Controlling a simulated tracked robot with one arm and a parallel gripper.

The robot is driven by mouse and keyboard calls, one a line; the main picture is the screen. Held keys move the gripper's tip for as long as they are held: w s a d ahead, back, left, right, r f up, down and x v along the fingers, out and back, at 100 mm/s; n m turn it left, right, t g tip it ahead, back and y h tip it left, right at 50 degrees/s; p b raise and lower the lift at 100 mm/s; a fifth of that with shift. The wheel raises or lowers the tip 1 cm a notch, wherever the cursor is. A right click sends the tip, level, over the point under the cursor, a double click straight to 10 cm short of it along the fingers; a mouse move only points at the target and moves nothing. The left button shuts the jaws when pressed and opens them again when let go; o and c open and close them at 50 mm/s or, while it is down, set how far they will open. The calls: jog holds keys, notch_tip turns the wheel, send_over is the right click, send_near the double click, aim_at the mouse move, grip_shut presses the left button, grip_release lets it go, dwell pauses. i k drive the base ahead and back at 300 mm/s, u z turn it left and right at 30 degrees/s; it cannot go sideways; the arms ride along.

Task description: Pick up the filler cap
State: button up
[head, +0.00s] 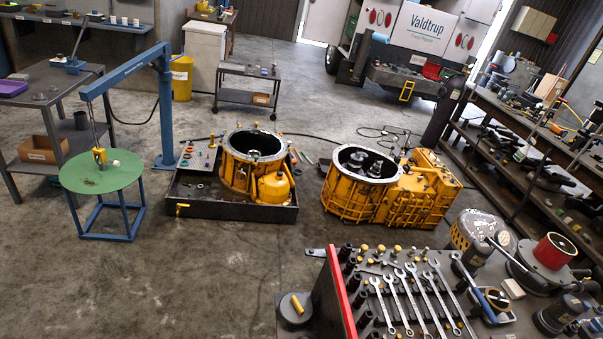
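I cannot pick out the filler cap with certainty; small caps and fittings are too small to tell apart. An orange-yellow transmission housing (237,172) with an open round top stands in a dark drip tray (225,212). A second orange-yellow housing (345,200) stands on the floor to its right, joined to a boxy ribbed section (425,190). A grey panel (198,158) with several small coloured parts lies at the tray's left end. My gripper is not in view.
A tool cart (380,260) with several wrenches and sockets fills the lower right. A blue crane (165,110) hangs over a green round table (100,173) at left. A cluttered workbench (540,130) lines the right. The left foreground floor is clear; cables lie behind the housings.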

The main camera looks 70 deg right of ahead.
aim_at(295, 311)
jog(key=z, duration=0.5)
jog(key=i, duration=0.9)
jog(key=z, duration=0.7)
jog(key=k, duration=0.7)
jog(key=z, duration=0.25)
jog(key=i, duration=0.8)
jog(key=u, duration=0.05)
